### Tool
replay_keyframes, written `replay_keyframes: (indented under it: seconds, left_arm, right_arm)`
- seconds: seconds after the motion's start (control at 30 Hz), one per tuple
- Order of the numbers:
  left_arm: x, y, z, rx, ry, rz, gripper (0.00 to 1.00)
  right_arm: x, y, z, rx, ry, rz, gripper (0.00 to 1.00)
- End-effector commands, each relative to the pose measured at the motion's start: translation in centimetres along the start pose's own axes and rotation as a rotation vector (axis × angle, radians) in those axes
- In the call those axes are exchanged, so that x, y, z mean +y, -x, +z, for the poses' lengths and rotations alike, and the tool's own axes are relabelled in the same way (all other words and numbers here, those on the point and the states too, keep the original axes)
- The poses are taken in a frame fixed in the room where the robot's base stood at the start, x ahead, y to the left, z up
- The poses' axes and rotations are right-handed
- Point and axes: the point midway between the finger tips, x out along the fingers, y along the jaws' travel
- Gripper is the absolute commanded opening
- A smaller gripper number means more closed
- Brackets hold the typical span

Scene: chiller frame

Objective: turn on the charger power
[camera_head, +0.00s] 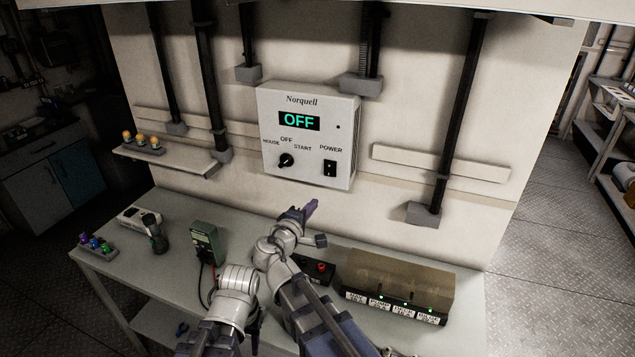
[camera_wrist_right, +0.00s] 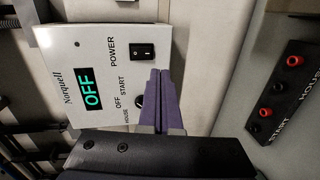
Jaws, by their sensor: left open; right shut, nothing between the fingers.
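The white Norquell charger box (camera_head: 308,136) is on the wall; its green display (camera_head: 299,121) reads OFF. A black rocker switch labelled POWER (camera_head: 330,168) is at its lower right, and a round selector knob (camera_head: 286,160) at its lower left. In the right wrist view the box appears turned, with the switch (camera_wrist_right: 142,51) and knob (camera_wrist_right: 138,101) visible. My right gripper (camera_head: 312,206) is shut and empty, below the box in the head view; its purple fingers (camera_wrist_right: 160,98) partly overlap the knob. My left gripper (camera_head: 240,285) is low over the bench, its fingers hard to make out.
The bench (camera_head: 185,208) holds a green meter (camera_head: 204,243), a dark torch-like tool (camera_head: 154,232), a black terminal box (camera_head: 318,268) and a brown-topped unit with green lights (camera_head: 400,280). A small wall shelf (camera_head: 165,163) is at left. Space before the switch looks clear.

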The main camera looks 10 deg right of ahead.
Motion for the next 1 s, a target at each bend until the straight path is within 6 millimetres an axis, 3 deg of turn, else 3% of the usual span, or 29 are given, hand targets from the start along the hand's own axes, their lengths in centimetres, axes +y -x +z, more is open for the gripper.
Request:
replay_keyframes:
  seconds: [0.2, 0.6, 0.77, 1.0]
  left_arm:
    - [0.0, 0.2, 0.0, 0.000, 0.000, 0.000, 0.49]
    - [0.0, 0.1, 0.0, 0.000, 0.000, 0.000, 0.49]
    - [0.0, -0.2, 0.0, 0.000, 0.000, 0.000, 0.49]
    - [0.1, -0.8, -0.1, 0.000, 0.000, 0.000, 0.49]
  right_arm:
    - [1.6, -0.2, -0.9, 0.031, 0.048, 0.061, 0.00]
    - [1.6, -0.6, -1.0, 0.030, 0.049, 0.062, 0.00]
    - [1.6, -2.7, -1.1, 0.028, 0.049, 0.062, 0.00]
    - [1.9, -7.8, -1.3, 0.028, 0.047, 0.061, 0.00]
